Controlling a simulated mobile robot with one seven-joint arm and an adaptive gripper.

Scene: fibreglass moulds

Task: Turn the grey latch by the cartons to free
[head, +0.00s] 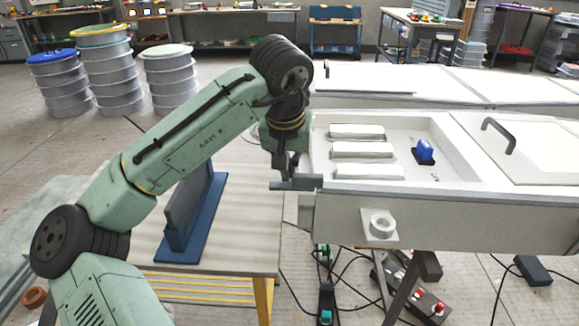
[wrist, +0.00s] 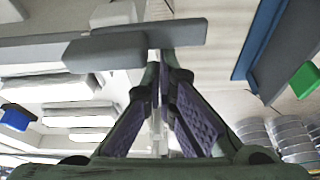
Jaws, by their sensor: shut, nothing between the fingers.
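The grey latch (head: 297,184) is a flat bar at the left end of the white mould (head: 430,218), near its top edge. In the wrist view the latch (wrist: 175,35) lies crosswise at my fingertips, with a thicker block on its left part. Three white cartons (head: 357,131) lie in the mould's recess, right of the latch. My gripper (head: 291,174) points down at the latch from above; in the wrist view its fingers (wrist: 163,62) come together just at the bar. The fingers are shut and empty. I cannot tell whether they touch the latch.
A blue knob (head: 425,151) stands in the recess right of the cartons. A white ring fitting (head: 380,224) sticks out of the mould's front. A dark blue upright stand (head: 190,215) is on the table at left. Several stacked drums (head: 108,78) stand behind. Cables lie on the floor.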

